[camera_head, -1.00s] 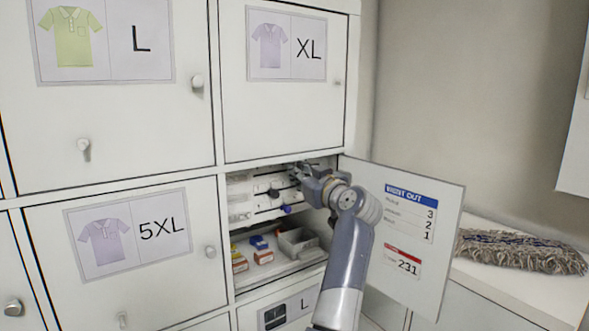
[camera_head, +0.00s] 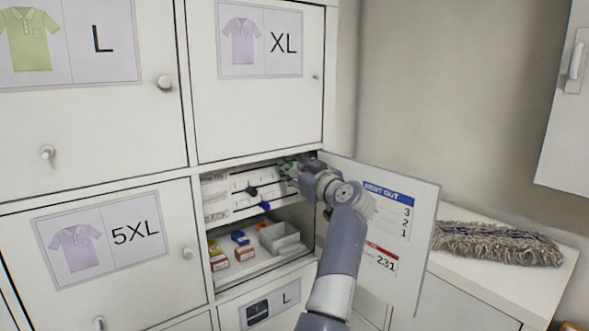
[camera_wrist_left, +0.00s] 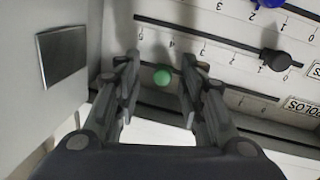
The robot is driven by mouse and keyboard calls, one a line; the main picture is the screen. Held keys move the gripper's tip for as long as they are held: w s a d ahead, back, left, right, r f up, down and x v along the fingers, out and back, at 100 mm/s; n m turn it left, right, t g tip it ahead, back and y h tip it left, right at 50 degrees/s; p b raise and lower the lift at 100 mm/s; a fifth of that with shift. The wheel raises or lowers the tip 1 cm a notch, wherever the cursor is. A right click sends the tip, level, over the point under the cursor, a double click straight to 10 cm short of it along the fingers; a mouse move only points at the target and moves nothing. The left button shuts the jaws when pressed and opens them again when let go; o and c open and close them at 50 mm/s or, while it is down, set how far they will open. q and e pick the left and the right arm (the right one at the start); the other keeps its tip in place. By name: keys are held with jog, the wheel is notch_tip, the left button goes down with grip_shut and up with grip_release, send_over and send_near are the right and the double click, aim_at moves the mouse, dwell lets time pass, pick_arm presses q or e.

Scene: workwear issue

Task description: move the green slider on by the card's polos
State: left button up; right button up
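The green slider (camera_wrist_left: 162,76) is a round knob on a slot in the white panel, at the high-number end of its scale. A label reading POLOS (camera_wrist_left: 303,108) appears upside down at the right end of the lower slot. My left gripper (camera_wrist_left: 160,63) has one finger on each side of the green knob, with visible gaps. In the head view my left gripper (camera_head: 290,168) reaches into the open compartment and partly hides the panel. My right gripper is not in view.
A black knob (camera_head: 251,190) and a blue knob (camera_head: 264,206) sit on other slots. Small boxes (camera_head: 219,261) and a grey tray (camera_head: 279,238) stand below. The open door (camera_head: 424,235) is close to my arm's right. A mop head (camera_head: 497,245) lies on the counter.

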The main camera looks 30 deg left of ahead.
pick_arm(q)
jog(key=v, duration=0.7)
jog(key=shift+s+d, duration=0.15)
jog(key=shift+d, duration=0.05)
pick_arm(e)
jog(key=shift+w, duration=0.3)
